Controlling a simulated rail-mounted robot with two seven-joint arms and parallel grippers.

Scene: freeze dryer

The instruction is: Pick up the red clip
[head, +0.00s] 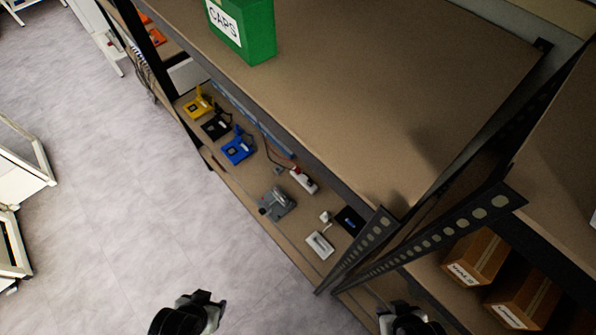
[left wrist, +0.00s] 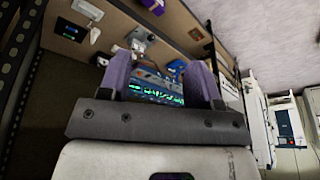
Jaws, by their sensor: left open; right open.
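I cannot make out a red clip for certain in either view. A small red spot shows at the end of a white power strip (head: 305,181) on the lower shelf; whether it is a clip is too small to tell. My left gripper (head: 205,297) is over the floor in front of the shelf, apart from everything. Its purple fingers stand open and empty in the left wrist view (left wrist: 162,78). My right gripper (head: 404,312) is at the bottom edge, open, by the right shelf bay.
The lower shelf (head: 240,185) holds yellow (head: 198,106), black (head: 214,127) and blue (head: 238,150) devices and a grey device (head: 277,204). A green CAPS box (head: 262,30) stands on the upper shelf. Perforated posts (head: 430,235) divide the bays. The floor (head: 110,200) is clear.

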